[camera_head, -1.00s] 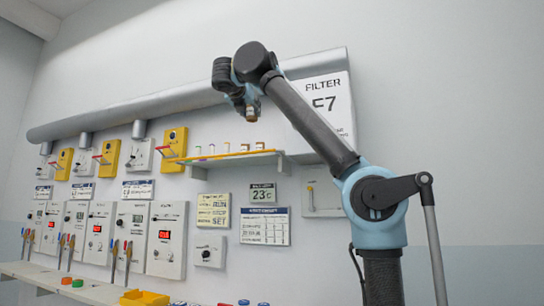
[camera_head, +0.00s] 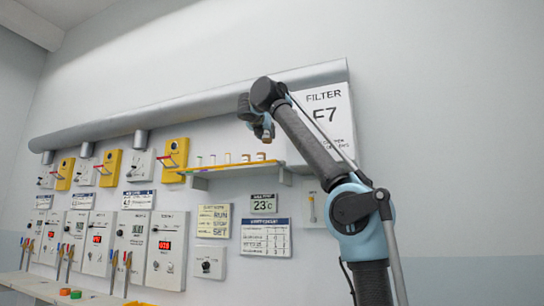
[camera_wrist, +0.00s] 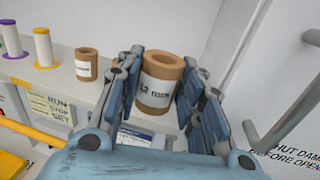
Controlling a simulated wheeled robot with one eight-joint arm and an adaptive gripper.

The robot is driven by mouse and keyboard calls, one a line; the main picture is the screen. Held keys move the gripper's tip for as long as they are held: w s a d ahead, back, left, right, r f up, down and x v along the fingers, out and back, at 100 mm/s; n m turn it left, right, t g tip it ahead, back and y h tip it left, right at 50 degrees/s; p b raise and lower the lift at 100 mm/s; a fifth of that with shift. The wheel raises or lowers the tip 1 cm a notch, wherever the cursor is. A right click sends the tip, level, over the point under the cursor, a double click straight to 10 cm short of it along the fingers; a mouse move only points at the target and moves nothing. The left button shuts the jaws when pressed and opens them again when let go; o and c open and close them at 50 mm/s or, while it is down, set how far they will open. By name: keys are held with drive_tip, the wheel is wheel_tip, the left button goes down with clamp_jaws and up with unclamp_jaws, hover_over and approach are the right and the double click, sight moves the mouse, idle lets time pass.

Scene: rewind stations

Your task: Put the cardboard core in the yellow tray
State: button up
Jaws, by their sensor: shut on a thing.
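A brown cardboard core (camera_wrist: 158,82) with a white printed label stands between my gripper's fingers in the wrist view. My gripper (camera_wrist: 157,95) is shut on it, with one finger on each side. In the head view my gripper (camera_head: 267,132) is small, high up near the shelf's right end; the core there is too small to make out clearly. The yellow tray (camera_head: 138,303) shows only as a sliver at the bottom edge of the head view. A yellow surface at the wrist view's lower left may be the tray, but I cannot tell.
A wall shelf (camera_head: 232,168) carries several small spools. The wrist view shows a smaller brown core (camera_wrist: 86,64) and white spools (camera_wrist: 43,47) left of my gripper. A silver duct (camera_head: 200,107) runs above. Control panels (camera_head: 165,250) line the wall at left.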

drive_tip(key=w+d, duration=0.2)
drive_tip(key=w, duration=0.3)
wheel_tip(320, 180, down, 7)
drive_tip(key=shift+w+r, duration=0.2)
drive_tip(key=shift+w, duration=0.1)
idle(0.5)
drive_tip(key=shift+f, duration=0.2)
drive_tip(key=o, duration=0.9)
drive_tip(key=shift+o, duration=0.2)
drive_tip(key=s+a, duration=0.3)
drive_tip(key=s, duration=1.4)
drive_tip(key=shift+f, duration=0.3)
drive_tip(key=shift+f, duration=0.1)
